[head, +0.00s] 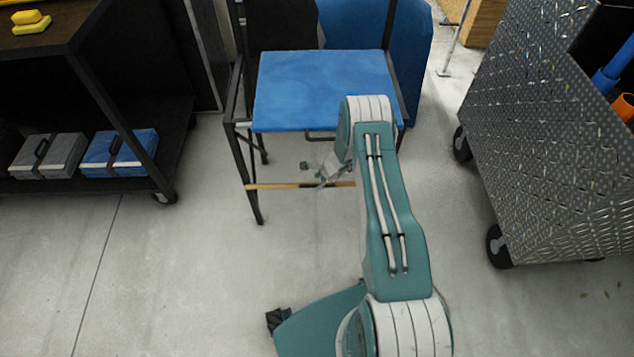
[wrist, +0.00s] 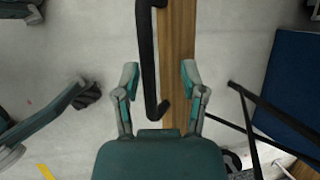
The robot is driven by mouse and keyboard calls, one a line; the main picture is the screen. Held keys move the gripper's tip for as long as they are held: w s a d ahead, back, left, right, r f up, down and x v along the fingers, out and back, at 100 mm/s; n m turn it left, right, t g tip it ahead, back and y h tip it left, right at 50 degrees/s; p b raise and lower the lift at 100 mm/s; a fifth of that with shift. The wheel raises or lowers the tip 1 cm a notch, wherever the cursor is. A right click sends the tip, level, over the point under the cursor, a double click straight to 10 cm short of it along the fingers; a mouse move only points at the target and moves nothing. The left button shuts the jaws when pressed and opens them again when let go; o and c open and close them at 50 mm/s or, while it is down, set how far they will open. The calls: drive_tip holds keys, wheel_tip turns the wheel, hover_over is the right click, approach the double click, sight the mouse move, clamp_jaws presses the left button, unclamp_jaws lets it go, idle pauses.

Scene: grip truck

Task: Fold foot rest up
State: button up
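The foot rest, a narrow wooden slat (head: 270,186), spans low across the front of a tall black-framed chair with a blue seat (head: 320,85). In the wrist view the slat (wrist: 178,40) runs up the picture, with a bent black bar (wrist: 147,60) beside it. My gripper (head: 322,174) is near the slat's middle, below the seat front. In the wrist view my gripper (wrist: 160,74) is open, its fingers apart on either side of the slat and bar. I cannot tell the gap in depth. My arm hides the slat's right end in the head view.
A dark shelf cart (head: 100,80) with a grey case (head: 48,155) and a blue case (head: 118,153) stands at left. A metal-plated cart (head: 550,130) on wheels stands at right. The floor in front of the chair is clear at left.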

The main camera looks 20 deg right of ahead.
drive_tip(key=v, duration=1)
drive_tip(key=shift+r, duration=0.35)
drive_tip(key=shift+s+d, duration=0.1)
drive_tip(key=shift+s, duration=0.05)
